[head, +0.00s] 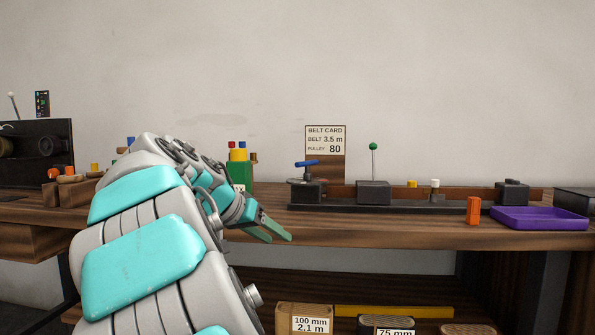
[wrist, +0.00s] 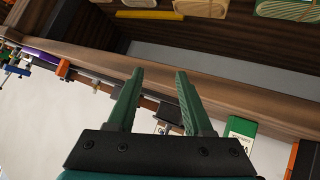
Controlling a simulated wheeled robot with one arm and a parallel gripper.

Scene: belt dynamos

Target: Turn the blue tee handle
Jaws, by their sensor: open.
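The blue tee handle (head: 306,163) stands on a dark block at the left end of the long black rig, in front of the belt card. Its bar lies nearly level, with its right end slightly higher in the head view. My gripper (head: 277,233) is at the table's front edge, left of and lower than the handle in the head view, and apart from it. In the wrist view my gripper (wrist: 160,75) has its two green fingers apart with nothing between them. I cannot clearly make out the handle in the wrist view.
A green-topped rod (head: 373,148) stands right of the handle. An orange block (head: 473,210) and a purple tray (head: 540,224) lie further right. A green box (head: 240,174) stands behind my wrist. Labelled spools (head: 305,318) sit on the shelf below.

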